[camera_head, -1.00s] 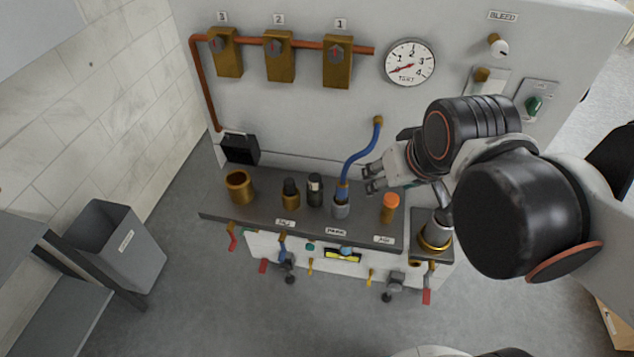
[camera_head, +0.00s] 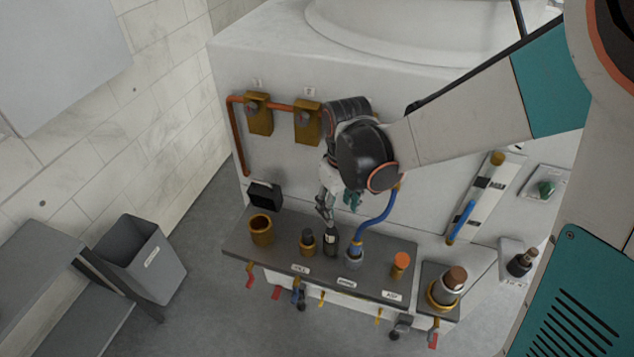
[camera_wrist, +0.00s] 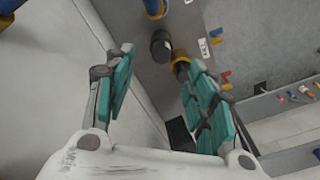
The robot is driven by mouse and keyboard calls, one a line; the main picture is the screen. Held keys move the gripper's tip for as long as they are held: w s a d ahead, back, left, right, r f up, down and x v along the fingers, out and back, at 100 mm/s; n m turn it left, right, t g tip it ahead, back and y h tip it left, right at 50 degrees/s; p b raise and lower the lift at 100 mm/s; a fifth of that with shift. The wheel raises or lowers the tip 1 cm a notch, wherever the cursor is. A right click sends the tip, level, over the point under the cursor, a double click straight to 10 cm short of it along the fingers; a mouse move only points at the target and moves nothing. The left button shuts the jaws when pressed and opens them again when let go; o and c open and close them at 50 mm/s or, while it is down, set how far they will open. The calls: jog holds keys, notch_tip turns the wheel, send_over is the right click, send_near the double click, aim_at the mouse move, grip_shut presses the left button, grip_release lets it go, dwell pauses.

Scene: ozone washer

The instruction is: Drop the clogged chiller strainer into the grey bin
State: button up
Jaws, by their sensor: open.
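My gripper (camera_head: 326,212) is open and points down over the shelf at the front of the white machine. In the wrist view my gripper (camera_wrist: 158,60) has its two teal fingers apart with nothing held between them. A black cylinder with a pale label (camera_head: 330,243) stands upright just below the fingertips; it also shows beyond them in the wrist view (camera_wrist: 161,45). Left of it stands a brass fitting with a dark top (camera_head: 307,244). I cannot tell which part is the clogged strainer. The grey bin (camera_head: 160,270) stands on the floor at the far left, its visible interior empty.
An open brass cup (camera_head: 261,230) stands at the shelf's left end. A blue hose (camera_head: 378,212) curves down into a socket close right of my gripper. An orange-capped part (camera_head: 401,264) and a brass-ringed cylinder (camera_head: 447,288) stand further right. Red-handled valves hang below.

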aim_at(332, 230)
jog(key=shift+w+a+f, duration=0.25)
jog(key=shift+a+f, duration=0.35)
jog(key=shift+f, duration=0.2)
notch_tip(332, 230, down, 5)
jog(key=shift+f+b, duration=0.2)
jog(key=shift+b, duration=1)
jog(key=shift+w+f+b, duration=0.15)
jog(key=shift+f+b, duration=0.4)
jog(key=shift+f, duration=0.8)
jog(key=shift+w+f+b, duration=0.1)
jog(key=shift+f+b, duration=0.45)
jog(key=shift+f, duration=0.8)
jog(key=shift+r, duration=0.1)
grip_shut()
